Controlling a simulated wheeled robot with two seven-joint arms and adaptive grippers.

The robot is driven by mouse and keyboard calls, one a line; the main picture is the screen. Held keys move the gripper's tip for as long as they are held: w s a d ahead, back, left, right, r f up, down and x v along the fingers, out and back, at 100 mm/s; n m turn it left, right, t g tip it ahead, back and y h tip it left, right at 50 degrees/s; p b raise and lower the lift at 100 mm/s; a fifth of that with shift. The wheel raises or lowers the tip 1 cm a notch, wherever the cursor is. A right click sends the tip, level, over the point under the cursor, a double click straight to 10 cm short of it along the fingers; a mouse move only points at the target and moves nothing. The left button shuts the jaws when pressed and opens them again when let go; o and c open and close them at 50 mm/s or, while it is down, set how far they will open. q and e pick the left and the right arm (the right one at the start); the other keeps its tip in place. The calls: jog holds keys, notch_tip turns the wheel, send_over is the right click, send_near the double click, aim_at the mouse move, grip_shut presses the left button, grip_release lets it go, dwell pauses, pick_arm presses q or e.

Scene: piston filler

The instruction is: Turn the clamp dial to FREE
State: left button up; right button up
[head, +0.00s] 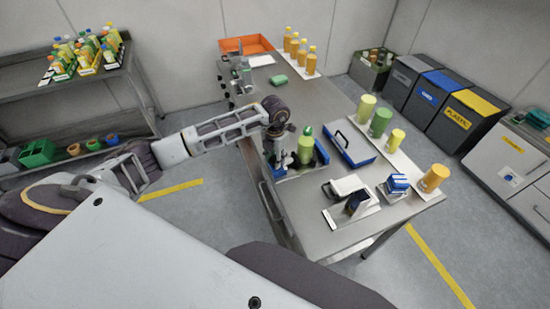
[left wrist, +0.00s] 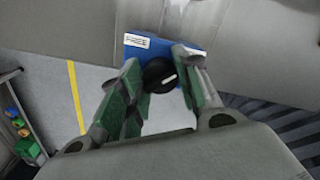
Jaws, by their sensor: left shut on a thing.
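The clamp dial (left wrist: 157,73) is a round black knob with a white pointer line, on a blue plate (left wrist: 190,50) in the left wrist view. The line slants toward the right of the picture. A white label reading FREE (left wrist: 138,41) sits at the plate's upper left, away from the line. My left gripper (left wrist: 160,76) has its green-padded fingers on both sides of the dial and is shut on it. In the head view my left gripper (head: 276,136) is at the bench's left edge; the dial is hidden there. My right gripper is not in view.
A light-green bottle (head: 305,151) stands in the station beside my left gripper. The steel bench (head: 312,98) also holds a blue tray (head: 350,146), several bottles and jars, and an orange tray (head: 246,45). Open floor (head: 190,215) lies left of the bench.

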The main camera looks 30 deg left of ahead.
pick_arm(q)
jog(key=shift+n, duration=0.5)
jog(key=n+b, duration=0.1)
jog(key=n, duration=0.2)
jog(key=shift+n, duration=0.3)
jog(key=n, duration=0.8)
jog(key=shift+n+b, duration=0.3)
jog(key=shift+n, duration=2.3)
jog(key=o, duration=1)
